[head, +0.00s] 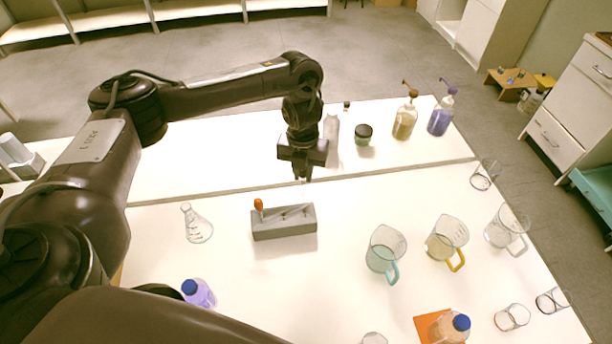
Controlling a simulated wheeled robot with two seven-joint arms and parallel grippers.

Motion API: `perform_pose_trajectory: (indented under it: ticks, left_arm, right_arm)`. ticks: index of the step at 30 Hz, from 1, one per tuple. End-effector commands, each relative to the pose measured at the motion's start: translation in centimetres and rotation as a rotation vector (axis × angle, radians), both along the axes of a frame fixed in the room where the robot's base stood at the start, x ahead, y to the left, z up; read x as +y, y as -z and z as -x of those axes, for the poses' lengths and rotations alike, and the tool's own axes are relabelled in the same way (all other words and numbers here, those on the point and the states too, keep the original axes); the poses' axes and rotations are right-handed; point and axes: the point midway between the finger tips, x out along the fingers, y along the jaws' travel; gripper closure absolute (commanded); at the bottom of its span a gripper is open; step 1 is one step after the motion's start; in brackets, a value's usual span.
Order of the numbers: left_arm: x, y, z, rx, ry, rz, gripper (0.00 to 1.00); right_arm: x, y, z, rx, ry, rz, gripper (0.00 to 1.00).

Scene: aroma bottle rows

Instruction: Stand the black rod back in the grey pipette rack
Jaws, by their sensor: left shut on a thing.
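The grey pipette rack (284,230) stands in the middle of the white table. An orange-topped pipette (258,206) stands at its left end. My left gripper (303,178) is above and behind the rack, near its right half, pointing down. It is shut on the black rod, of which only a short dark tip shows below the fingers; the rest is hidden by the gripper. The tip looks clear of the rack, though its exact height is hard to tell. My right gripper is not in view.
A conical flask (198,226) stands left of the rack. A purple bottle with a blue cap (200,293) is in front. Jugs with teal (384,252) and yellow (447,240) handles stand to the right. Pump bottles (405,120) and a dark-lidded jar (363,135) stand behind.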

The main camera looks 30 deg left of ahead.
Motion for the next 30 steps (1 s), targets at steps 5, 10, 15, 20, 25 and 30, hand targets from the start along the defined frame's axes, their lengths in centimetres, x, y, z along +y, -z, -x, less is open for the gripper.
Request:
perform_pose_trajectory:
  ticks: [5, 10, 15, 20, 25, 30]
  left_arm:
    - [0.0, 0.0, 0.0, 0.0, 0.001, 0.0, 0.99]
    - [0.0, -0.1, 0.0, 0.0, 0.001, 0.0, 0.99]
    - [0.0, 0.4, 0.0, 0.001, 0.001, 0.0, 0.99]
    - [-0.1, 1.3, 0.0, 0.001, 0.001, 0.0, 0.99]
    - [-0.1, 2.5, 0.0, 0.001, 0.001, 0.0, 0.99]
    - [-0.1, 3.5, 0.1, 0.001, 0.001, 0.0, 0.99]
  right_arm:
    - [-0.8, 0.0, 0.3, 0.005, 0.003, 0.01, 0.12]
    - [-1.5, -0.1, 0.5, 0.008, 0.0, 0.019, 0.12]
    - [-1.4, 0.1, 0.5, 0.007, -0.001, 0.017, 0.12]
    - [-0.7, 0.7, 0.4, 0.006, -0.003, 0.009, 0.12]
    - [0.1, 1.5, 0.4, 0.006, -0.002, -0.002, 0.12]
    - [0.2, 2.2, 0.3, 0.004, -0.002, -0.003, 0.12]
